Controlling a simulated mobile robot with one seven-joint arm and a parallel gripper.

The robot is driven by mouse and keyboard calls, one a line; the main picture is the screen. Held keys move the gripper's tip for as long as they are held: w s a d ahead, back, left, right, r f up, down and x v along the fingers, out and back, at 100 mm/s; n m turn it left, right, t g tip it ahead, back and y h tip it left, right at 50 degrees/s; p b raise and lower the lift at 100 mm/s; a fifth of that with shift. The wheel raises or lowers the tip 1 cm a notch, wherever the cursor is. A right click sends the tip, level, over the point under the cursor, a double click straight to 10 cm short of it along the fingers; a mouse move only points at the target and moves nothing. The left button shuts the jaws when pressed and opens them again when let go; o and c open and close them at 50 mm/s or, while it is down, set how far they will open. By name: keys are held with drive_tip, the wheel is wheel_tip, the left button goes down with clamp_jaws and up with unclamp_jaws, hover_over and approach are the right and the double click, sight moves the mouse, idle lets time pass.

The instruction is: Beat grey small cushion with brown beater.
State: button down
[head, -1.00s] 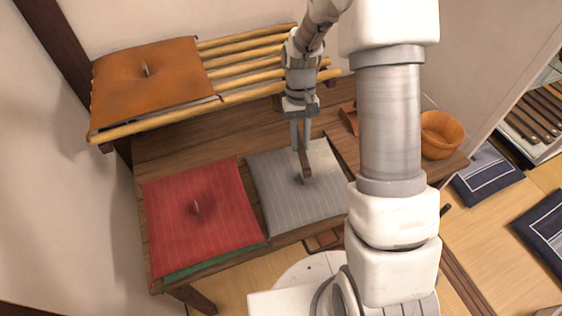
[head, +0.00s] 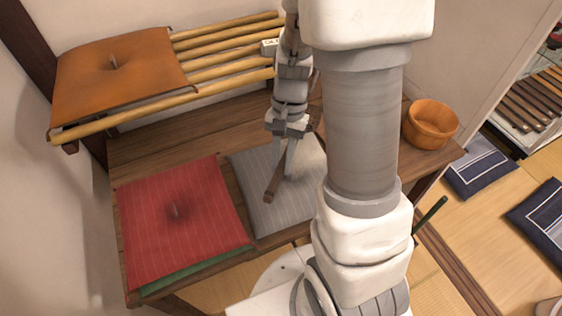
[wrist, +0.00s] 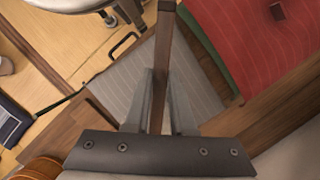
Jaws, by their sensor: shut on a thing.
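The grey small cushion (head: 301,198) lies flat on the wooden bench in the head view, right of the red cushion. It also shows in the wrist view (wrist: 126,85), behind the fingers. My gripper (head: 283,172) is above the grey cushion, shut on the brown beater (head: 272,186). My arm hides the cushion's right edge.
A red cushion (head: 155,222) lies on a green one at the bench's left. An orange cushion (head: 110,80) rests on a bamboo rack (head: 215,65) behind. A wooden bucket (head: 430,125) stands at the bench's right end. Dark blue floor cushions (head: 475,167) lie on the tatami.

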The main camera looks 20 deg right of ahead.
drive_tip(key=shift+g+y, duration=0.6)
drive_tip(key=shift+g, duration=0.1)
drive_tip(key=f+b, duration=0.2)
drive_tip(key=f, duration=0.1)
drive_tip(key=f+b, duration=0.1)
drive_tip(key=f, duration=0.1)
drive_tip(key=w+d+f+b, duration=0.1)
drive_tip(key=f+b, duration=0.1)
drive_tip(key=f, duration=0.1)
drive_tip(key=shift+f+b, duration=0.35)
drive_tip(key=shift+t+h, duration=0.6)
drive_tip(key=shift+t, duration=0.1)
drive_tip(key=r+p, duration=0.2)
drive_tip(key=r, duration=0.1)
drive_tip(key=r+p, duration=0.2)
drive_tip(key=r, duration=0.1)
drive_tip(key=s+a+r+p, duration=0.1)
drive_tip(key=r+p, duration=0.2)
drive_tip(key=shift+r, duration=0.1)
